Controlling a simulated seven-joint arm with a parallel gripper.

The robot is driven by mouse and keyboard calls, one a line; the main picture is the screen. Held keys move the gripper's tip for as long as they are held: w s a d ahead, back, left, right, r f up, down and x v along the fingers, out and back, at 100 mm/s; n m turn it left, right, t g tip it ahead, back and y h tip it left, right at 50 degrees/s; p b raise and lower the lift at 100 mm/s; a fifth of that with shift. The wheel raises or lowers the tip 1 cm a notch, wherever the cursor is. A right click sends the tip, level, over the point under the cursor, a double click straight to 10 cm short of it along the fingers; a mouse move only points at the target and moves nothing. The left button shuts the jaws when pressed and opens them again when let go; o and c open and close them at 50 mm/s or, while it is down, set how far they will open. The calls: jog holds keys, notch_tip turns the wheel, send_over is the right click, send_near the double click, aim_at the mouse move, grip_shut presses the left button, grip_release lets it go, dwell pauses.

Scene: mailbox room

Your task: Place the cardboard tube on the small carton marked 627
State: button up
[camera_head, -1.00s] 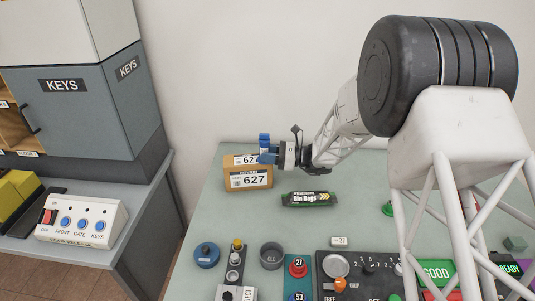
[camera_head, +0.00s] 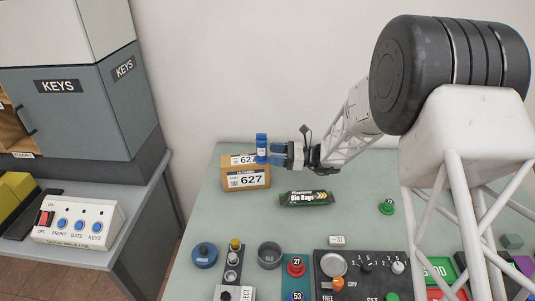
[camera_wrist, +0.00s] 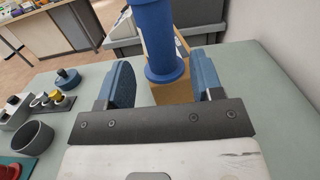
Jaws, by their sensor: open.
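The tube (camera_head: 261,147), blue in these views, stands upright on top of the small brown carton marked 627 (camera_head: 246,181), near its right edge. In the wrist view the tube (camera_wrist: 158,35) rises ahead of my gripper, its flared lower end over the tan carton (camera_wrist: 172,93). My gripper (camera_head: 280,154) is open, just right of the tube. In the wrist view its two blue fingers (camera_wrist: 163,82) are spread wide, one on each side of the tube's line, with gaps to it.
A black bin bags packet (camera_head: 306,198) lies right of the carton. A blue round knob (camera_head: 205,255), a grey cup (camera_head: 270,255) and a control panel (camera_head: 365,268) occupy the front. Green table surface is bare around the carton's left and front.

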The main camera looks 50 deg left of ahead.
jog(key=v, duration=0.8)
jog(key=shift+d, duration=0.1)
dwell(0.8)
jog(key=s+d+r+n+t+h, duration=0.15)
jog(key=d+r, duration=0.45)
jog(key=d, duration=0.6)
jog(key=d+r+n+t+h, duration=0.25)
jog(key=d+r, duration=0.25)
jog(key=d, duration=0.8)
jog(key=s+d+r+n+t+h, duration=0.1)
jog(key=d+r+t+h, duration=0.15)
jog(key=d+r, duration=0.65)
jog(key=s+d+n+t+h, duration=0.1)
jog(key=s+d, duration=0.5)
jog(key=d, duration=0.6)
jog(key=s+d+n+t+h, duration=0.1)
jog(key=s+d+t+h, duration=0.2)
jog(key=d, duration=0.9)
jog(key=s+d+n+t+h, duration=0.1)
jog(key=s+d+t+h, duration=0.2)
jog(key=s+d, duration=0.8)
jog(key=shift+s+d+f+n+t, duration=0.15)
jog(key=shift+d+f+n+t, duration=0.2)
jog(key=shift+d+t, duration=0.6)
